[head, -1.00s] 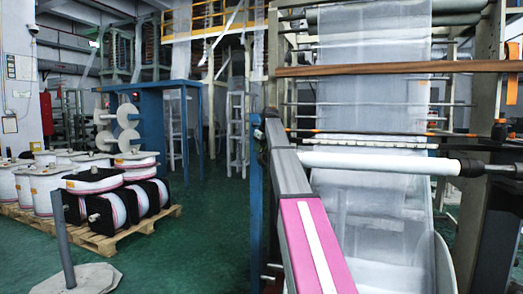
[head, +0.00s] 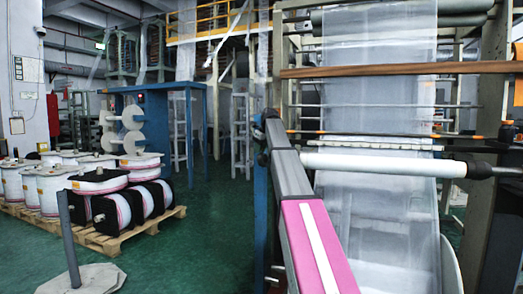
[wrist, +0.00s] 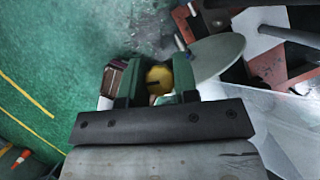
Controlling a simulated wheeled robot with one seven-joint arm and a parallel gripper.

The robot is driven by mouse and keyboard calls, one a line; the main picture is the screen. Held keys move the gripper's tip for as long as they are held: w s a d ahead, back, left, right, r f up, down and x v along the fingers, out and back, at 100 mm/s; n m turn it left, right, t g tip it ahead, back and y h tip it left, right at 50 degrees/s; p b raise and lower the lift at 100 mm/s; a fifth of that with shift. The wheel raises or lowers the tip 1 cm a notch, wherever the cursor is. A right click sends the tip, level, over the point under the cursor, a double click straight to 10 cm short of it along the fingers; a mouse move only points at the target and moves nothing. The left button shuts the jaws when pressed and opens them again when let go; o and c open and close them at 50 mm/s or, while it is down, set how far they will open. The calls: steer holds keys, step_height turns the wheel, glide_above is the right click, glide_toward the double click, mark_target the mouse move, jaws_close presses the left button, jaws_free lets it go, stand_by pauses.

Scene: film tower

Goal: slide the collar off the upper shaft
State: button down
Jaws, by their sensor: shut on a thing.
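In the wrist view, my gripper (wrist: 157,88) has two dark green fingers closed around a yellow round piece (wrist: 158,78) with a dark slot. It looks like the collar; its rear side is hidden between the fingers. I cannot see whether a shaft passes through it.
A pallet (head: 110,240) of spools and a post on a plate (head: 72,240) are at left. Green floor (head: 215,240) is clear between. The wrist view shows a grey disc (wrist: 217,55) beside the fingers.

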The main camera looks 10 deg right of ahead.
steer(key=s+a, duration=0.7)
steer(key=s, duration=0.1)
steer(key=shift+a, duration=0.25)
